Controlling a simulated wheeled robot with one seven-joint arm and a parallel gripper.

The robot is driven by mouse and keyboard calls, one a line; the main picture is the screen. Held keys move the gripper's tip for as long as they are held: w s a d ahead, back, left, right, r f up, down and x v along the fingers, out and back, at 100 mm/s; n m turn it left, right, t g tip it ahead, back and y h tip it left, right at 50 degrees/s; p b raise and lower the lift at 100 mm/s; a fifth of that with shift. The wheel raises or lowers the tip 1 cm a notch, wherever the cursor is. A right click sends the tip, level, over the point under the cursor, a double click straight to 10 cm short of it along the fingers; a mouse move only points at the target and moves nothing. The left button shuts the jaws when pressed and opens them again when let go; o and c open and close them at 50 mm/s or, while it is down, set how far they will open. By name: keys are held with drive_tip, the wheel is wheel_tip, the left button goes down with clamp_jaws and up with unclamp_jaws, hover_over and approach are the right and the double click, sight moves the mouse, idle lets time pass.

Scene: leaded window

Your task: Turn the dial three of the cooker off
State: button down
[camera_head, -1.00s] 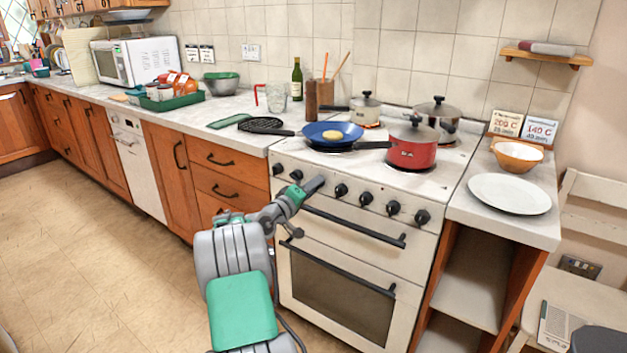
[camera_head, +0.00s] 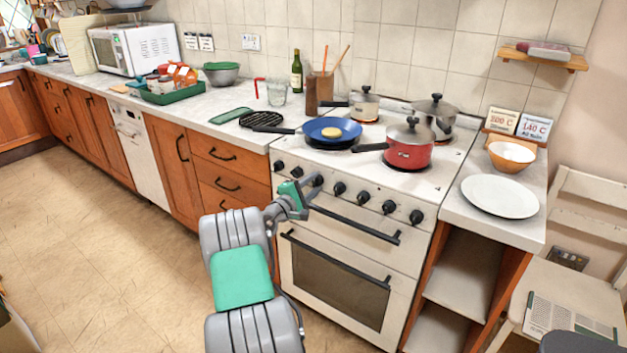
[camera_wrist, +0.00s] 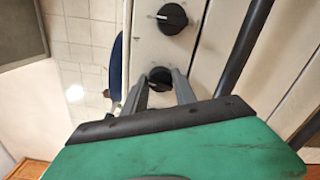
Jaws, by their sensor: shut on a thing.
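The white cooker (camera_head: 345,262) has a row of several black dials along its front panel. The third dial from the left (camera_head: 318,180) is beside my gripper (camera_head: 308,188) in the head view. In the wrist view my gripper (camera_wrist: 160,82) has its two grey fingers on either side of a black dial (camera_wrist: 160,76), shut on it. Another dial (camera_wrist: 172,18) is beyond it, apart from the fingers. The dial's pointer mark is hidden or too small to read.
A dark oven handle (camera_head: 355,224) runs just below the dials. A blue frying pan (camera_head: 331,131) and a red pot (camera_head: 409,145) stand on the hob, the pan's handle pointing left. Floor left of my arm is clear.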

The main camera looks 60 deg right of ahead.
drive_tip(key=shift+n+p, duration=0.35)
drive_tip(key=shift+n, duration=0.35)
drive_tip(key=c, duration=1)
unclamp_jaws()
drive_tip(key=w+a, duration=0.1)
drive_tip(key=a, duration=0.6)
drive_tip(key=shift+a, duration=0.35)
drive_tip(key=shift+w+r, duration=0.1)
drive_tip(key=shift+w, duration=0.05)
